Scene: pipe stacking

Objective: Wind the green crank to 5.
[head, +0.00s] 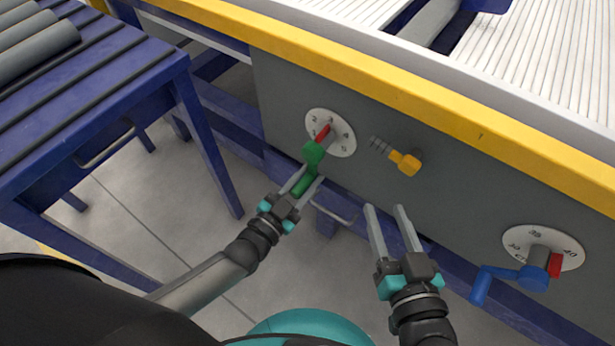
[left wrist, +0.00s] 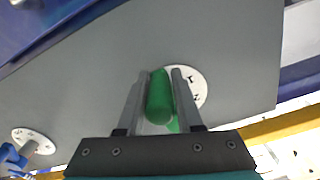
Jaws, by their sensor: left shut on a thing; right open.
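The green crank (head: 313,152) is mounted on a round white dial (head: 342,143) on the grey panel. A red pointer (head: 323,132) sits at its hub, toward the upper left of the dial; the number it marks is too small to read. My left gripper (head: 306,182) is shut on the green crank's handle, which hangs below the hub. In the left wrist view the green handle (left wrist: 160,97) lies between the two fingers, and the dial (left wrist: 192,86) is partly hidden behind it. My right gripper (head: 388,212) is open and empty in front of the panel.
A yellow knob (head: 407,162) on a spring sticks out right of the green crank. A blue crank (head: 510,279) with its own dial (head: 517,238) is at the far right. A blue roller table (head: 95,110) stands at left. A yellow rail (head: 400,95) runs above the panel.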

